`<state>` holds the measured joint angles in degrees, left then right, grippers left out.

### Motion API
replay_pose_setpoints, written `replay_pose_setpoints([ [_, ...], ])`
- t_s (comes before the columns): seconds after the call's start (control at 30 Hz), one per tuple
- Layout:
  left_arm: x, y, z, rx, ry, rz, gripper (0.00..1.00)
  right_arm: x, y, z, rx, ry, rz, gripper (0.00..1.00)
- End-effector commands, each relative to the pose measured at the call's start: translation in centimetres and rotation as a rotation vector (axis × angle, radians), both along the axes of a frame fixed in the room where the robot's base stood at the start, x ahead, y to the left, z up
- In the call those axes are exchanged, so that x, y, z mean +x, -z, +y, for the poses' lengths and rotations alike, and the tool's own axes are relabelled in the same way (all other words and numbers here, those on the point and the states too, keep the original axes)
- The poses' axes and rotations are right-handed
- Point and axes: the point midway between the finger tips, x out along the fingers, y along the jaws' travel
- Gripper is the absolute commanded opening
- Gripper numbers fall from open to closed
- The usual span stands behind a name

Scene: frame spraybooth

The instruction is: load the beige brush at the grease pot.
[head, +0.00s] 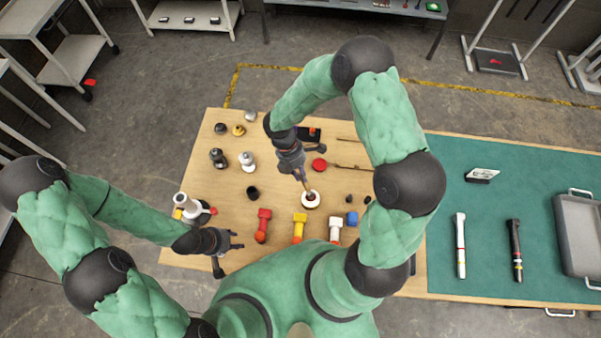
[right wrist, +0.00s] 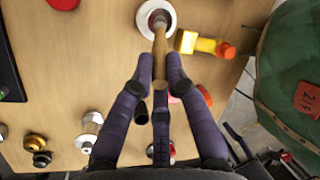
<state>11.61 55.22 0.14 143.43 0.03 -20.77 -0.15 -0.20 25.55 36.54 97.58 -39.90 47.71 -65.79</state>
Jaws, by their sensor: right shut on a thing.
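The grease pot (head: 311,202) is a small white round pot with a dark reddish-brown inside, on the wooden table. It also shows at the top of the right wrist view (right wrist: 142,22). My right gripper (head: 301,176) is above it, its fingers shut on the beige brush (right wrist: 160,48). The brush points down, and its tip overlaps the pot's dark middle. I cannot tell how deep the tip is; the bristles are hidden. My left gripper (head: 229,252) is open and empty near the table's front left edge.
A red (head: 263,225), a yellow (head: 299,226) and a white (head: 335,229) piece stand in front of the pot. A black cup (head: 253,192) is left of it and a red disc (head: 319,164) behind. A green mat (head: 490,225) covers the right side.

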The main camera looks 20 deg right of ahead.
Motion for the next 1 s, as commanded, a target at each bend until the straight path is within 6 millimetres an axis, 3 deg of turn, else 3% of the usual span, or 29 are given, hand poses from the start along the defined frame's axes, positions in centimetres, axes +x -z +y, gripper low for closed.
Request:
replay_pose_setpoints([
  [1.0,-0.01,0.82,-0.01,0.0,0.0,0.0,0.4,0.0,1.06,0.0,0.0,0.0,0.0,0.0],
])
